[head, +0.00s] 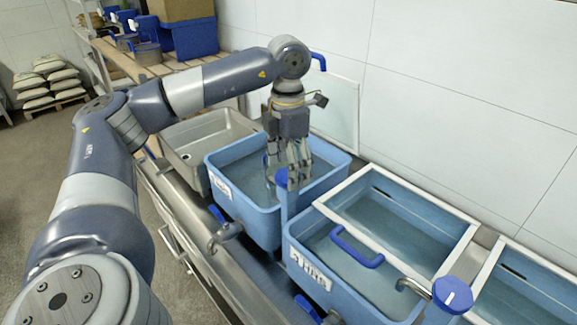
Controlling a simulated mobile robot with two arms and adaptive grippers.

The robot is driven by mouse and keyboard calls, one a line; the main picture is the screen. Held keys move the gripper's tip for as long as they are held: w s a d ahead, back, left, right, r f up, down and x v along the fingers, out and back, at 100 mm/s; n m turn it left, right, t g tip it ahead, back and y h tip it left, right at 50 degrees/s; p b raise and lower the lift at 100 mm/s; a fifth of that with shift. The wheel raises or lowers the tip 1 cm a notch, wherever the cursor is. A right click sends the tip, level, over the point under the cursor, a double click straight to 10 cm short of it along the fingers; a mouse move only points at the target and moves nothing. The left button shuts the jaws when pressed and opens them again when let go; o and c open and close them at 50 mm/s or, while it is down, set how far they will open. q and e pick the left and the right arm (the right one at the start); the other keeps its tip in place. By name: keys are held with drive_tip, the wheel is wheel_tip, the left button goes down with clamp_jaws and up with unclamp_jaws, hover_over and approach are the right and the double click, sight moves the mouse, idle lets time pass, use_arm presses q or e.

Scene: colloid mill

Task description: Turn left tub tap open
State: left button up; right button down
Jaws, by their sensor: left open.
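The left tub (243,207) is a light blue bin with a white label on its front, holding water. A metal spout (226,236) sticks out low at its front, with a blue lever (217,214) beside it. A blue round knob on a post (287,205) stands at the tub's right corner. My left gripper (287,178) points down over the tub, open, its fingertips right at the knob and partly covering it. I cannot tell whether they touch it. My right gripper is out of view.
The right blue tub (300,255) has a white-framed lid with a blue handle (357,248) and its own blue knob (452,295). A steel basin (180,140) stands behind left. A wooden shelf with blue bins (190,38) is at the back. The wall is close behind.

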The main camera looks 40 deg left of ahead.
use_arm(q)
drive_tip(key=shift+s+f, duration=0.1)
drive_tip(key=shift+f, duration=0.25)
drive_tip(key=shift+c, duration=1.1)
drive_tip(key=c, duration=0.9)
drive_tip(key=shift+o, duration=0.2)
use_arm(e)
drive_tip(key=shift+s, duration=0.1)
